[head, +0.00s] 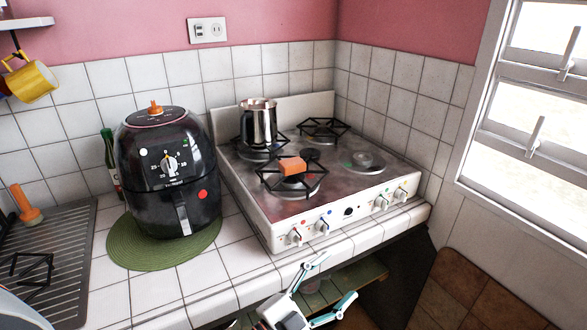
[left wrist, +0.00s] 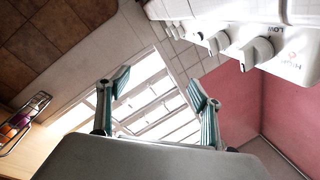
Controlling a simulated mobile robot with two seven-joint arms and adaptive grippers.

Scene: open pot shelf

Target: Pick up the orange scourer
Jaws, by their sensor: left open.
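The orange scourer (head: 292,165) is a small orange block. It rests on the black grate of the front left burner of the white stove (head: 270,215) in the head view. My left gripper (head: 338,278) is open and empty, in front of the stove and lower than its top, at the counter's front edge. It is well apart from the scourer. In the left wrist view its two fingers (left wrist: 162,92) are spread with nothing between them, and the scourer does not show there. My right gripper is not in view.
A steel pot (head: 258,122) stands on the rear left burner. A black air fryer (head: 168,175) stands on a green round mat (head: 140,258) left of the stove. Control knobs (left wrist: 257,50) stick out from the stove's front. Tiled walls close off the back and right.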

